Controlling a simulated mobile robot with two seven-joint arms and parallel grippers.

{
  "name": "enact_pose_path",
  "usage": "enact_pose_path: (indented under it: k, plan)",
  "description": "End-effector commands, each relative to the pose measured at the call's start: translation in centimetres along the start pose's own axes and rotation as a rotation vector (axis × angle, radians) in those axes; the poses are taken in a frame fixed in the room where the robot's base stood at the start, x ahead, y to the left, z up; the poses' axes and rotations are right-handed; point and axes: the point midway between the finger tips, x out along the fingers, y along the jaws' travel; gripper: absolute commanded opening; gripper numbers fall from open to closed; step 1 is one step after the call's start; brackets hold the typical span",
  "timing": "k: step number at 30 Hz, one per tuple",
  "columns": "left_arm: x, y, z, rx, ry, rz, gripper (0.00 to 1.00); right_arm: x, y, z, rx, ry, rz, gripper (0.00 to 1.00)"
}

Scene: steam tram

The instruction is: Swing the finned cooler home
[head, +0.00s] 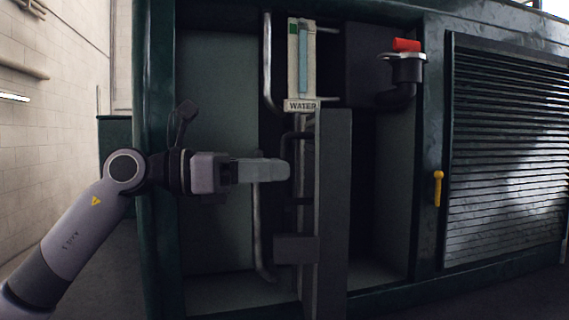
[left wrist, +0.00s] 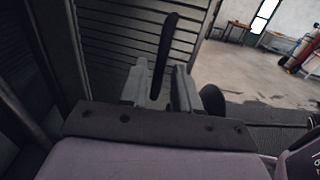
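The finned cooler (head: 333,210) shows in the head view as a tall grey panel, nearly edge-on, standing out from the open bay. A slatted face, which looks like its fins, fills the upper middle of the left wrist view (left wrist: 118,40). A dark upright bar (left wrist: 164,50), like a handle, stands in front of the slats. My left gripper (head: 284,170) points right, just left of the panel. In the left wrist view its fingers (left wrist: 159,88) are apart, with the bar showing between them; contact cannot be told. My right gripper is out of view.
Behind the cooler are pipes (head: 268,60), a water gauge with a "WATER" label (head: 301,105) and a red-topped fitting (head: 406,45). A louvred door (head: 508,150) with a yellow handle (head: 438,188) lies right of the bay. Open floor (left wrist: 262,85) shows beyond.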

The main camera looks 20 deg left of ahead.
Motion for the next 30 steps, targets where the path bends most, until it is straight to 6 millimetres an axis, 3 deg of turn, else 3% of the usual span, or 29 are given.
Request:
enact_pose_path:
  k: [6, 15, 17, 18, 30]
  plan:
    - [2.3, 0.0, 0.1, -0.002, 0.000, 0.000, 0.31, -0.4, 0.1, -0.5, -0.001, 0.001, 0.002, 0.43]
    - [2.6, 0.0, 0.0, -0.002, -0.001, 0.000, 0.31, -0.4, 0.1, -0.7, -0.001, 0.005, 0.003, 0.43]
    - [2.6, 0.0, 0.0, -0.002, -0.001, 0.000, 0.15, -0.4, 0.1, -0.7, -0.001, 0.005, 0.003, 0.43]
    - [2.6, 0.0, 0.0, -0.002, -0.001, 0.000, 0.02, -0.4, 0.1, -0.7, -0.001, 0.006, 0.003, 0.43]
    - [3.3, -0.3, 0.1, -0.001, -0.002, -0.002, 0.00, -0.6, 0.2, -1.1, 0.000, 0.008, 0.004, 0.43]
